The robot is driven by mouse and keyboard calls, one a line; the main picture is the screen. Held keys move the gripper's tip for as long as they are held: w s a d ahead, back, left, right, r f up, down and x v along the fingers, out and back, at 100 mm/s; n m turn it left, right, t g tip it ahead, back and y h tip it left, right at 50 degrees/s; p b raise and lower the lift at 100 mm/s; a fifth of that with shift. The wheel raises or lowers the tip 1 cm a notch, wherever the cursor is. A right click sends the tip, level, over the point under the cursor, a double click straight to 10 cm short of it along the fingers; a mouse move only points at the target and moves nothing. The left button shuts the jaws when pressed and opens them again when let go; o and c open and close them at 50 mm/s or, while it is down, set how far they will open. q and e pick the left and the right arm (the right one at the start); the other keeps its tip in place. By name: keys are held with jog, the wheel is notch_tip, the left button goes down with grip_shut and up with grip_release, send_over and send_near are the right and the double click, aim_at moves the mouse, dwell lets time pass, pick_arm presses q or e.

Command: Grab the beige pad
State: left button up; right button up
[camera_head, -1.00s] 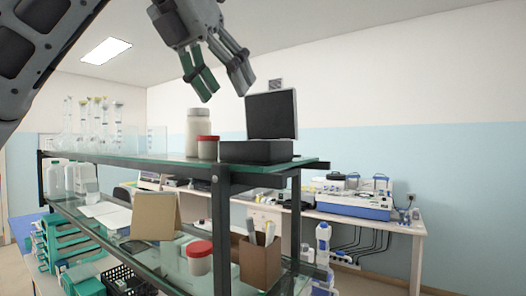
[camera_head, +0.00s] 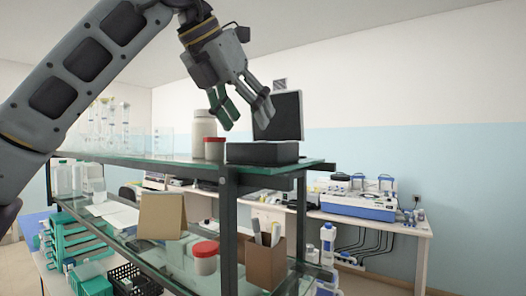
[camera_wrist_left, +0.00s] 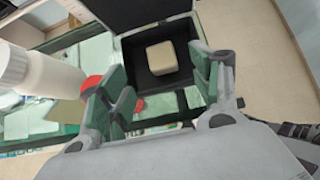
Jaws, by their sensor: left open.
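The beige pad (camera_wrist_left: 162,58) is a small rounded square block lying inside the open black box in the left wrist view. In the head view the box walls hide it. The black box (camera_head: 262,153) stands on the upper glass shelf with its lid (camera_head: 280,116) raised at the back. My left gripper (camera_head: 250,122) is open and empty above the box, a little to its left and apart from it. In the left wrist view its green-padded fingers (camera_wrist_left: 160,100) are spread, with the pad beyond them, between their tips. My right gripper is not in view.
A white bottle (camera_head: 203,133) and a red-lidded jar (camera_head: 214,149) stand just left of the box on the glass shelf (camera_head: 170,158). Glass flasks stand further left. The lower shelf holds a beige card stand (camera_head: 161,216), another red-lidded jar (camera_head: 204,258) and a brown pen holder (camera_head: 265,263).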

pick_arm(q)
jog(key=shift+x, duration=1)
jog(key=shift+p+x, duration=0.5)
jog(key=shift+x, duration=0.55)
jog(key=shift+p+x, duration=0.3)
jog(key=shift+x, duration=1.3)
jog(key=shift+s+r, duration=0.1)
jog(key=shift+c, duration=0.3)
jog(key=c, duration=0.8)
